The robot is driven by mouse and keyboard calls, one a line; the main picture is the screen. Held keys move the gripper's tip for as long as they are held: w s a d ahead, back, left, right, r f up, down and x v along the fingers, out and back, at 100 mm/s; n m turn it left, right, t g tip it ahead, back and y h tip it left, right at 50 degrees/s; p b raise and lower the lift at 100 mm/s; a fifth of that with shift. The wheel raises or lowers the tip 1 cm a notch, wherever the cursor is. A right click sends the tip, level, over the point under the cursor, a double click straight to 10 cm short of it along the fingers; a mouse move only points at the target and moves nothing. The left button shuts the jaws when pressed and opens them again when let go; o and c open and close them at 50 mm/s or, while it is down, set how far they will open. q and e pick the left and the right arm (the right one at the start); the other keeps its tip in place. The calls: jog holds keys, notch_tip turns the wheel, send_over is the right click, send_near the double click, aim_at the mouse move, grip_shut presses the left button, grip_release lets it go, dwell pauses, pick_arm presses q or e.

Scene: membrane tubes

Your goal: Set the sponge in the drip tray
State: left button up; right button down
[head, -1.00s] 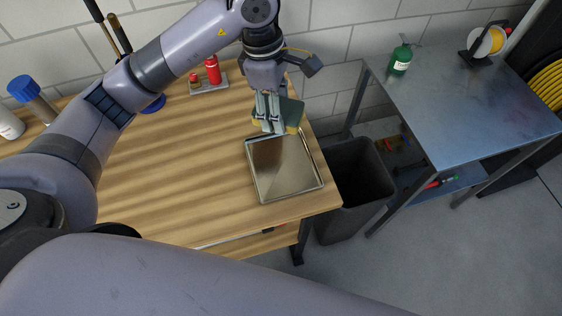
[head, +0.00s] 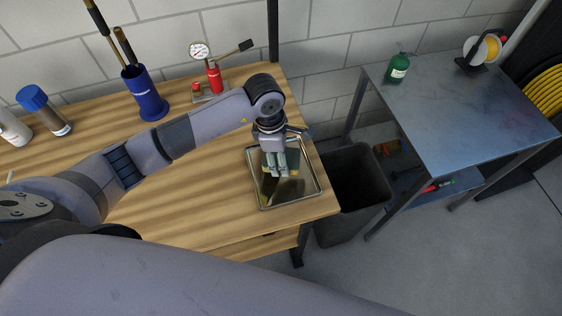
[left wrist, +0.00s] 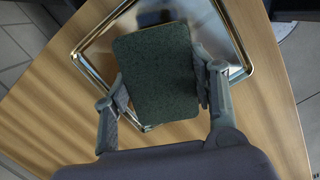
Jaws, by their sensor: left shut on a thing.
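The drip tray (head: 310,189) is a shallow shiny metal tray near the right end of the wooden table. My left gripper (head: 275,174) is over the tray, pointing down, and is shut on the sponge. In the head view the gripper hides most of the sponge. In the left wrist view the sponge (left wrist: 156,72) is a dark green block between the two fingers, with the tray (left wrist: 84,48) behind it. I cannot tell whether the sponge touches the tray floor. My right gripper is not in view.
On the wooden table (head: 190,200) stand a blue holder (head: 146,95), a red pump with a gauge (head: 213,77) and a blue-capped tube (head: 45,110). A dark bin (head: 355,195) stands on the floor right of the table. A metal bench (head: 460,100) holds a green bottle (head: 398,68).

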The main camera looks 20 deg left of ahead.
pick_arm(q)
notch_tip(320, 180, down, 4)
jog(key=shift+s+r+p, duration=0.1)
jog(key=shift+r+p, duration=0.1)
jog(key=shift+p, duration=0.2)
jog(key=shift+f, duration=0.3)
jog(key=shift+f, duration=0.15)
jog(key=o, duration=1.1)
